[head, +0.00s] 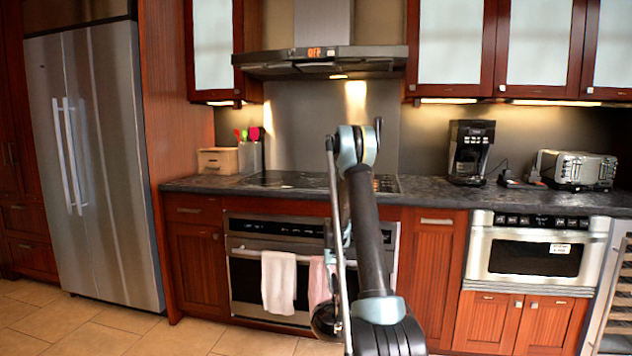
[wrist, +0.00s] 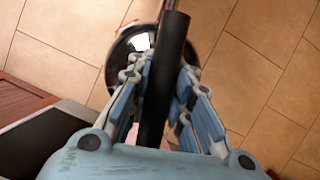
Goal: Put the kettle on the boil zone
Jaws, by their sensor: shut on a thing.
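My gripper (wrist: 160,78) is shut on the dark handle of the kettle (wrist: 124,48) in the wrist view. The kettle's shiny round body shows beyond the fingers, partly hidden by the handle and left finger. In the head view the kettle (head: 324,320) is a dark round shape low in front of the oven, largely hidden by my arm. Floor tiles show behind it in the wrist view. The black cooktop (head: 285,180) lies in the counter under the hood, higher than the kettle. My arm hides part of the cooktop, and I cannot tell which part is the boil zone.
The oven (head: 243,268) has a white towel (head: 279,282) and a pink towel (head: 318,280) on its front. A wooden box (head: 217,161) and utensils stand left of the cooktop. A coffee maker (head: 470,152) and toaster (head: 577,170) stand to the right. The hood (head: 320,62) overhangs.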

